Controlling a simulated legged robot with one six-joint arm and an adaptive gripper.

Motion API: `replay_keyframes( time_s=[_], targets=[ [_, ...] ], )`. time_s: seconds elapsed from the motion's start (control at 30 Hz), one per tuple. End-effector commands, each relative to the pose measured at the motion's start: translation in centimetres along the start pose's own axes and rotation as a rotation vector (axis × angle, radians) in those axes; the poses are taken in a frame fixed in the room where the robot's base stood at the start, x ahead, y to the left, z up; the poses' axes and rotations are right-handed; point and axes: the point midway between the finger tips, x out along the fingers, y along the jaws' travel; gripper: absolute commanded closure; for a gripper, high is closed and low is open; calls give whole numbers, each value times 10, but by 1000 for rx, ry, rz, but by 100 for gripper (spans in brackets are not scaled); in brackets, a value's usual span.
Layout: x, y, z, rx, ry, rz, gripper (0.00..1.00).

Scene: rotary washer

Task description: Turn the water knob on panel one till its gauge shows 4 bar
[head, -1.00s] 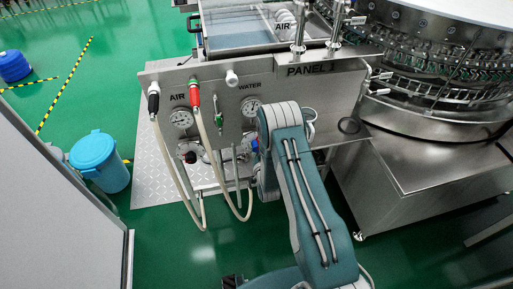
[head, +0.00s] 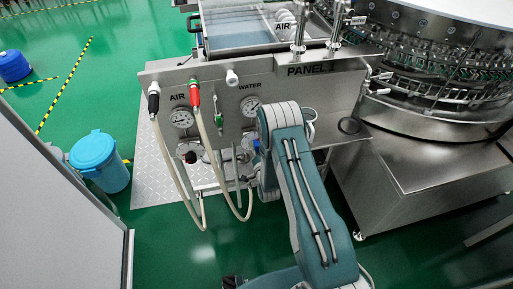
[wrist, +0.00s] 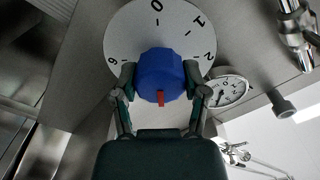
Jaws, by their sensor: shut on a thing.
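The blue water knob (wrist: 160,70) with a red mark sits in front of a round white dial plate (wrist: 125,35) in the wrist view. The red mark points down in the picture, away from the 0 at the top. My gripper (wrist: 161,82) is shut on the knob, one finger on each side. In the head view my arm hides most of the knob and my gripper. The water gauge (head: 251,106) is on the panel (head: 300,90), marked PANEL 1. A gauge also shows in the wrist view (wrist: 228,92), but its needle is too small to read surely.
The air gauge (head: 181,117) is left of the water gauge. Pale hoses (head: 172,165) with black and red fittings hang in front of the panel. A steel machine (head: 425,170) stands at right, a blue bin (head: 100,160) at left.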

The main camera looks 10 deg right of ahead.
Motion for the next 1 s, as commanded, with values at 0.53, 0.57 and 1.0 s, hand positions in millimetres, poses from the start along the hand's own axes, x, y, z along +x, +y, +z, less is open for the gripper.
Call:
replay_keyframes(
  time_s=[0.53, 0.57, 1.0],
  targets=[
    [-2, 2, 2, -2, -6, 6, 8],
    [-2, 2, 2, -2, -6, 5, 8],
    [-44, 1, 2, -2, -7, 7, 8]
  ],
)
